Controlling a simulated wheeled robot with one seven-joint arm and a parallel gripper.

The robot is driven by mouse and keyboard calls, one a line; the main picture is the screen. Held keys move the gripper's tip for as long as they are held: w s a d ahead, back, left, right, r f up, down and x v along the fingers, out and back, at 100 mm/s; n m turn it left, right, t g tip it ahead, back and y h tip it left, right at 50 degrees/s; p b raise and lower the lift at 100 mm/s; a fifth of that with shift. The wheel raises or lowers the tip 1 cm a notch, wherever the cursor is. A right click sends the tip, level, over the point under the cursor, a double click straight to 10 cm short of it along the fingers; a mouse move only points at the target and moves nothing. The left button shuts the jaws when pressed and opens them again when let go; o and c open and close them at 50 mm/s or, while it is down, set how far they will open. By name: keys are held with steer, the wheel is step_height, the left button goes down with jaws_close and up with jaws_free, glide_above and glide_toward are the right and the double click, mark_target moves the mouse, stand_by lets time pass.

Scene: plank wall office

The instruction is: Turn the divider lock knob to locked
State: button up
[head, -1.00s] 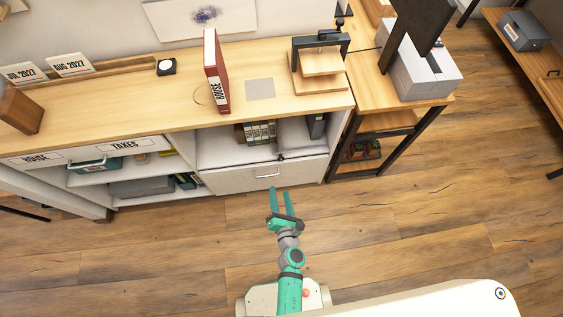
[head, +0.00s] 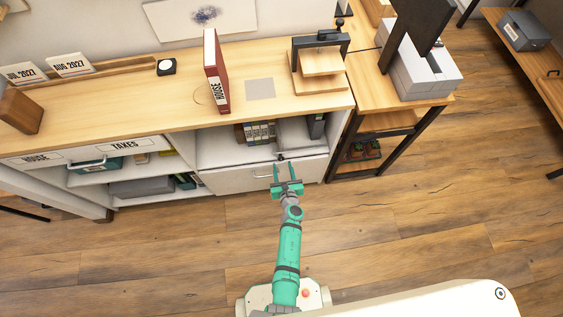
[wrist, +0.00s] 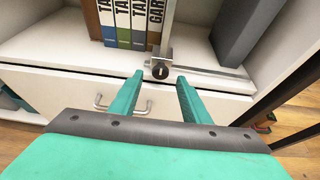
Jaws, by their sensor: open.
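The divider lock knob (wrist: 160,71) is a small dark round knob with a pale mark, on a metal bracket at the front edge of the cabinet shelf. In the head view the knob (head: 281,157) is a small dark spot just beyond my fingertips. The metal divider (wrist: 169,25) rises behind it. My gripper (head: 287,167) is open and empty, in front of the drawer and pointing at the knob. In the wrist view its two green fingers (wrist: 158,80) lie either side of the knob's line, short of it. I cannot tell the mark's exact angle.
A drawer (wrist: 70,92) with a metal handle (wrist: 98,103) sits below the shelf. A red binder (head: 216,75) stands on the countertop.

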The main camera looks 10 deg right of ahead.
mark_target(281, 160)
steer(key=shift+x, duration=1.9)
steer(key=shift+c, duration=0.4)
steer(key=c, duration=1)
